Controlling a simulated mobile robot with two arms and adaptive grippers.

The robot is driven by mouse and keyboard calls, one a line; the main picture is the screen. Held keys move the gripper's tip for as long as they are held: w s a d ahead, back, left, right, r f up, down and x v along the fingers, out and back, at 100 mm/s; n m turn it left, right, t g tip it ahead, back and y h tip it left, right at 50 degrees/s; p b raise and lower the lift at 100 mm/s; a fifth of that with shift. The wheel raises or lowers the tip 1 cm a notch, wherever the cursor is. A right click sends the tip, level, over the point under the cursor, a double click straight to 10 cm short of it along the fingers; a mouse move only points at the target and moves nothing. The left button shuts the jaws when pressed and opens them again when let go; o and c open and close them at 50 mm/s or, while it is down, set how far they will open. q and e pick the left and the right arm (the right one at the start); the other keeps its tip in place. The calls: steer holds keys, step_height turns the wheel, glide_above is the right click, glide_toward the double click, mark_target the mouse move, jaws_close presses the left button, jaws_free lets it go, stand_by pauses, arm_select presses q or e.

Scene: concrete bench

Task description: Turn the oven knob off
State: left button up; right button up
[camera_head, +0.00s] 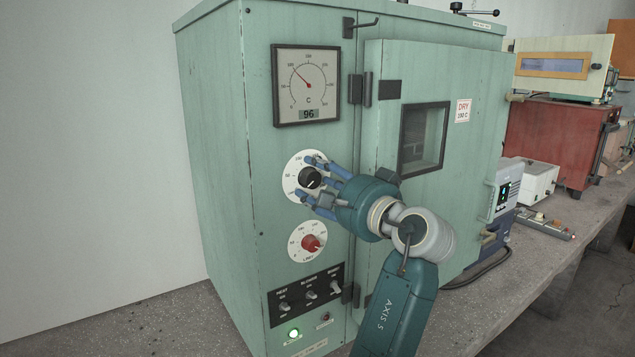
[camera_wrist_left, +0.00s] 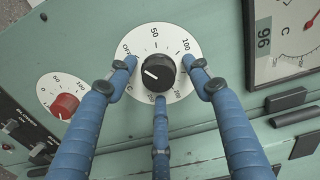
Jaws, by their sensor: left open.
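The oven (camera_head: 225,130) is a green cabinet on the bench. Its black knob (camera_head: 310,178) sits on a white dial (camera_head: 291,181) on the front panel. In the left wrist view the black knob (camera_wrist_left: 158,72) is in the middle of its dial (camera_wrist_left: 183,43), marked OFF, 50, 100 and on. My right gripper is not in view.
A red limit knob (camera_head: 310,243) is below the black knob, with several toggle switches (camera_head: 311,295) and a lit green lamp (camera_head: 293,333) lower down. A gauge (camera_head: 306,85) reading 96 is above. The oven door (camera_head: 450,85) is right of the panel, behind my arm.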

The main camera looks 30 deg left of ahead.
arm_select(q)
steer(key=shift+s, duration=0.1)
steer(key=shift+r+p, duration=0.1)
steer(key=shift+p, duration=0.2)
steer(key=m+p, duration=0.8)
steer(key=m, duration=0.2)
steer(key=shift+a+r, duration=0.1)
steer(key=shift+r, duration=0.05)
steer(key=m+p, duration=0.1)
steer(key=m, duration=0.3)
steer(key=shift+f+m+p, duration=0.2)
steer(key=shift+m+p, duration=0.1)
steer(key=shift+p, duration=0.1)
steer(key=m, duration=0.3)
steer(key=shift+f, duration=0.1)
steer(key=m, duration=0.2)
steer(key=shift+s+m, duration=0.1)
steer(key=shift+m, duration=0.2)
steer(key=b+v, duration=0.3)
steer(key=v, duration=0.7)
step_height(320, 180, down, 33)
steer(key=s+n+h+b, duration=0.1)
steer(key=s+n+h, duration=0.1)
steer(key=n+h, duration=0.3)
steer(key=h, duration=0.2)
steer(key=shift+h+b, duration=0.35)
steer(key=shift+h, duration=0.05)
